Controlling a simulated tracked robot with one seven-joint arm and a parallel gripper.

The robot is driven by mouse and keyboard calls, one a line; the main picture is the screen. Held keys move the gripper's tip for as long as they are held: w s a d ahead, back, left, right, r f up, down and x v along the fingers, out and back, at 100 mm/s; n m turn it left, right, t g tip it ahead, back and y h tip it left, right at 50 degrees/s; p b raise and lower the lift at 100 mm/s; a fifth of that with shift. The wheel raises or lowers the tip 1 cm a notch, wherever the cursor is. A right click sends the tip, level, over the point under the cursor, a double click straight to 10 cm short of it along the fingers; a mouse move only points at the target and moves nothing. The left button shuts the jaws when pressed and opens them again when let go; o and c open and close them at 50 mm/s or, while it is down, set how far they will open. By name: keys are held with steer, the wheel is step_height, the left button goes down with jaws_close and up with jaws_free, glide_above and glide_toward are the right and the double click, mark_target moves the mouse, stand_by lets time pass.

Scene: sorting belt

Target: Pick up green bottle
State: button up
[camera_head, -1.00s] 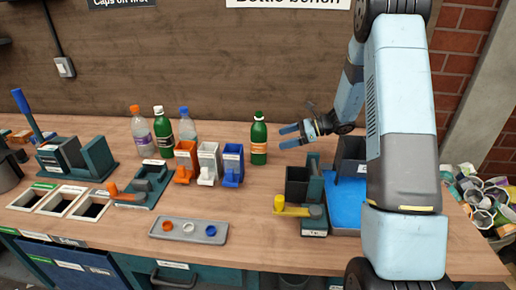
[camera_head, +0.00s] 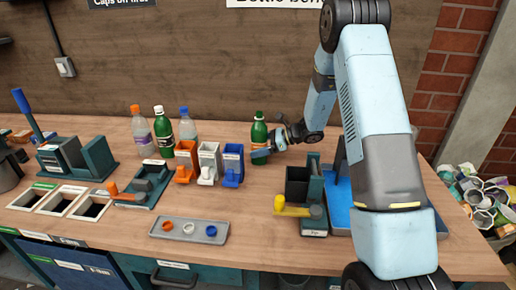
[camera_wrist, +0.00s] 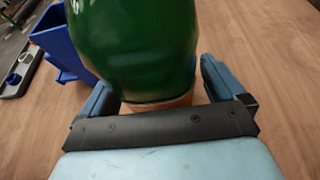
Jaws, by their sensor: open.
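A second green bottle (camera_head: 163,133) with a white cap stands further left, between two clear bottles.
Orange (camera_head: 186,162), white (camera_head: 209,163) and blue (camera_head: 232,166) holders stand left of the bottle. A grey tray (camera_head: 189,231) with caps lies in front. A yellow-handled device (camera_head: 292,208) and a blue tray (camera_head: 338,205) are to the right.

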mark_target(258, 138)
steer(key=shift+a+f, duration=0.1)
steer(key=shift+a, duration=0.05)
steer(key=c, duration=1.1)
steer(key=shift+r, duration=0.55)
step_height(258, 138, up, 2)
steer(key=shift+r, duration=0.25)
steer(key=s+r, duration=0.7)
steer(key=s, duration=0.1)
steer(key=s+a+r, duration=0.1)
steer(key=s+r, duration=1.4)
steer(key=r, duration=0.1)
steer(key=shift+s+a+r, duration=0.25)
steer(key=shift+s+a, duration=0.05)
steer(key=shift+s, duration=0.1)
